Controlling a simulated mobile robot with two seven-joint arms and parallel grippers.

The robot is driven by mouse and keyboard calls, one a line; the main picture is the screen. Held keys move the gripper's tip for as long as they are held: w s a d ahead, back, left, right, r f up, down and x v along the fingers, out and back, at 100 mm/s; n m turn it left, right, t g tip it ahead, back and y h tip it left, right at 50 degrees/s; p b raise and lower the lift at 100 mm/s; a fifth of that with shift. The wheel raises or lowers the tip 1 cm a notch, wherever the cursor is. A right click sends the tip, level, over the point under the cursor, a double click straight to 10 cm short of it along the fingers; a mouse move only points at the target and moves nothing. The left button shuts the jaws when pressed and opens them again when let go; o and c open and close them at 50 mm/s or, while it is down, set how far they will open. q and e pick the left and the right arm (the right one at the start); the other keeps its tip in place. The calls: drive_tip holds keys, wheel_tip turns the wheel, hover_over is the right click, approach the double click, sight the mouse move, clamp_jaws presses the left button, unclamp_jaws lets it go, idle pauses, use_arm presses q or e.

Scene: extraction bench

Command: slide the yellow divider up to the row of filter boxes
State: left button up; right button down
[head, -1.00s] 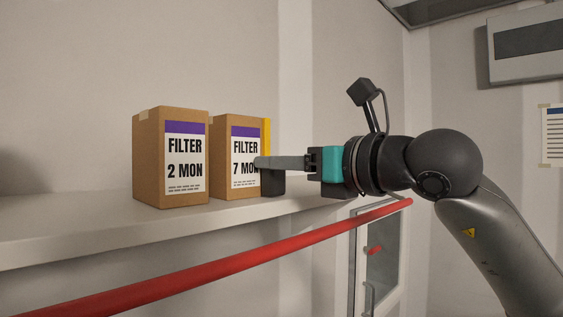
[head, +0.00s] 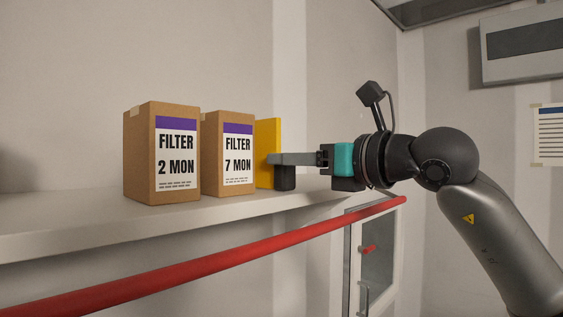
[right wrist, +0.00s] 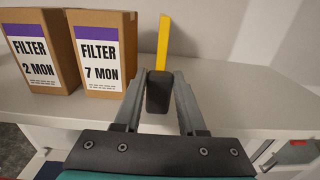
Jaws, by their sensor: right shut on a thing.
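The yellow divider (head: 267,150) stands upright on the shelf, just right of the row of filter boxes. The row is a "FILTER 2 MON" box (head: 160,150) and a "FILTER 7 MON" box (head: 227,152), cardboard with purple-banded labels. In the right wrist view the divider (right wrist: 163,42) shows a gap to the 7 MON box (right wrist: 103,55). In the head view that box hides the divider's left edge. My right gripper (head: 276,159) is shut on the divider's dark grip block (right wrist: 159,92), its fingers on either side. My left gripper is not in view.
The pale shelf (head: 90,222) is bare left of the boxes and right of the divider. A red rail (head: 220,255) runs along below its front edge. A wall stands close behind the boxes. A glazed door or cabinet (head: 376,262) is below right.

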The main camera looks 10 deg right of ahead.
drive_tip(key=shift+s+a, duration=0.15)
drive_tip(key=shift+c, duration=2.4)
unclamp_jaws()
drive_tip(key=shift+a, duration=0.1)
drive_tip(key=shift+s, duration=0.1)
drive_tip(key=b+v, duration=0.5)
drive_tip(key=v, duration=1)
